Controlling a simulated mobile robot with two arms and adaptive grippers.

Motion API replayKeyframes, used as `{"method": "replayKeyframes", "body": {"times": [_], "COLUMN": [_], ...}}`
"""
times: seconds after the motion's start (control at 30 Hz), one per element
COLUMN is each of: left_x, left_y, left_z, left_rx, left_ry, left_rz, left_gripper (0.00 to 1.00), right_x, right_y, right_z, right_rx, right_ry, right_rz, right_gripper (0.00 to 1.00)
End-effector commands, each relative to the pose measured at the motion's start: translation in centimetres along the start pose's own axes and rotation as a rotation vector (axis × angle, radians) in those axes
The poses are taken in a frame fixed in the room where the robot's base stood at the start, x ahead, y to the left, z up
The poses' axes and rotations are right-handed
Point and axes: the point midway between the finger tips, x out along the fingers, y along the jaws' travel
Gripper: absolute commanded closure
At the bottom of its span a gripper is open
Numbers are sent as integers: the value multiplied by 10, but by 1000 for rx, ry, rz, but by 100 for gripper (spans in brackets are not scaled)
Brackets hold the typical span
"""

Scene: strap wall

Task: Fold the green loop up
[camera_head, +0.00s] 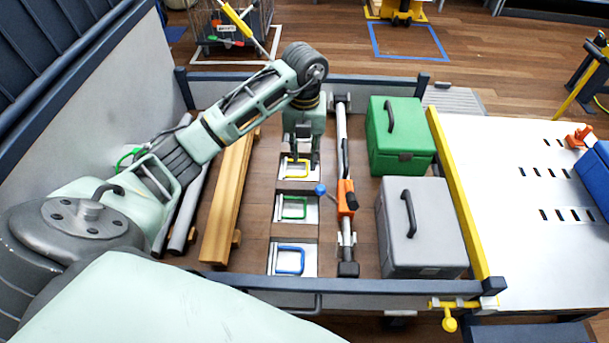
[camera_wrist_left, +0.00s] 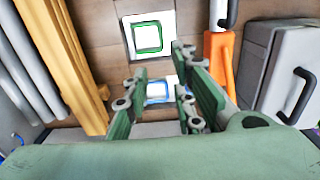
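The green loop (camera_head: 293,207) is a squarish ring that looks flat on its white plate, the middle one of three in the head view. It also shows in the left wrist view (camera_wrist_left: 148,37), clear of the fingers. My left gripper (camera_head: 303,158) points down above the plate with the yellow loop (camera_head: 290,168), beyond the green loop. The wrist view shows its fingers (camera_wrist_left: 160,85) spread apart with nothing between them. They partly hide the blue loop there. My right gripper is not in view.
The blue loop (camera_head: 290,260) lies on the nearest plate. An orange-and-grey bar (camera_head: 346,197) with a blue knob (camera_head: 320,190) stands right of the plates. A green box (camera_head: 400,135) and grey box (camera_head: 422,228) sit farther right. Wooden beams (camera_head: 228,195) and grey pipes lie left.

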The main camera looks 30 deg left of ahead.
Motion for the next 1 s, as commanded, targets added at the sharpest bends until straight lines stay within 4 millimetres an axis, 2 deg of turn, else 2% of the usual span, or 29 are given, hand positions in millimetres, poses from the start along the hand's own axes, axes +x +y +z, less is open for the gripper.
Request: {"method": "replayKeyframes", "body": {"times": [0.03, 0.2, 0.4, 0.53, 0.77, 1.0], "left_x": [35, 81, 127, 144, 158, 193], "left_y": [0, 0, 0, 0, 0, 0], "left_z": [0, 0, 0, 0, 0, -1], "left_rx": [0, 0, 0, 0, 0, -1], "left_ry": [0, -1, -1, -1, 1, 3], "left_rz": [0, 0, -1, -1, 0, 1], "left_gripper": [76, 76, 76, 76, 76, 76], "right_x": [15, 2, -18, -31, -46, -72], "right_y": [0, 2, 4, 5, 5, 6], "right_z": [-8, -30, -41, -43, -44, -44], "right_rx": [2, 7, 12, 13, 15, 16], "right_ry": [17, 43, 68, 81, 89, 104], "right_rz": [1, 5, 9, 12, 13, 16], "right_gripper": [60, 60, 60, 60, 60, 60]}}
